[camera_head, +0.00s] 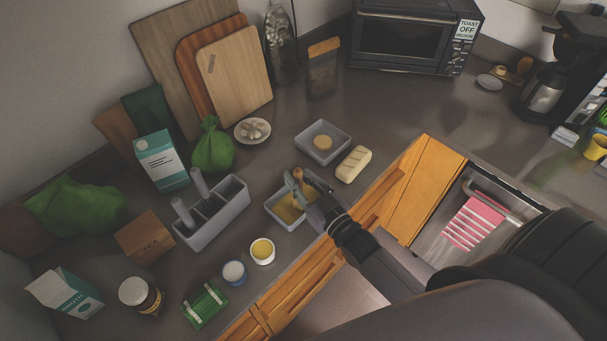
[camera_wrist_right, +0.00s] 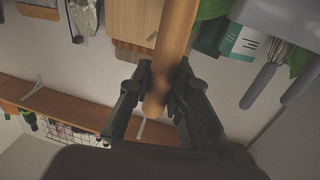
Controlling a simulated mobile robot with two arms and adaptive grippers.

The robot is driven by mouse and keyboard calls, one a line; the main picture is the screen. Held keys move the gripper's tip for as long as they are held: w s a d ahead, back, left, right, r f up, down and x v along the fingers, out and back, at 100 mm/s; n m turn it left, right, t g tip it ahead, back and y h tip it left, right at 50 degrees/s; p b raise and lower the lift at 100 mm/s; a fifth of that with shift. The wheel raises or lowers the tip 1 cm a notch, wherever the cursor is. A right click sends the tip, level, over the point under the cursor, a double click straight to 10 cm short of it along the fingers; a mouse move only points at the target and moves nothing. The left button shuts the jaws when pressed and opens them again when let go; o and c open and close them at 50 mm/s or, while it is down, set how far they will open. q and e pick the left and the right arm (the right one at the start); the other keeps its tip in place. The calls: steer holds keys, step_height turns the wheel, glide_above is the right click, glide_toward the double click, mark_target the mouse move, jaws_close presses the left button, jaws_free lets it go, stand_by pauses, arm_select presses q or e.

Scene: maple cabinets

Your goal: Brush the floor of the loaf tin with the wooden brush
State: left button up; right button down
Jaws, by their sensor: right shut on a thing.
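The loaf tin (camera_head: 276,219) is a small grey-blue rectangular tin near the counter's front edge, with a yellowish patch on its floor. My right gripper (camera_head: 298,183) is over the tin, shut on the wooden brush (camera_head: 297,174). In the right wrist view the brush's wooden handle (camera_wrist_right: 173,45) runs between the two fingers of the gripper (camera_wrist_right: 160,92). The brush's lower end is hidden or too small to make out, so I cannot tell if it touches the tin floor. My left gripper is not in view.
A second grey tin (camera_head: 323,131) with a round tan item stands behind, and a bread loaf (camera_head: 354,164) lies to its right. A grey utensil holder (camera_head: 222,214) stands left of the loaf tin. A yellow-filled cup (camera_head: 262,251) and white-topped cup (camera_head: 234,273) sit in front-left.

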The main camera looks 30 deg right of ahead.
steer(key=shift+s+a, duration=0.85)
steer(key=shift+a, duration=1.4)
steer(key=shift+w+d, duration=2.35)
steer(key=shift+d, duration=3.85)
steer(key=s+a, duration=0.4)
steer(key=a, duration=0.8)
steer(key=shift+s+a, duration=0.25)
steer(key=shift+s, duration=0.05)
step_height(320, 180, up, 7)
steer(key=shift+d, duration=0.1)
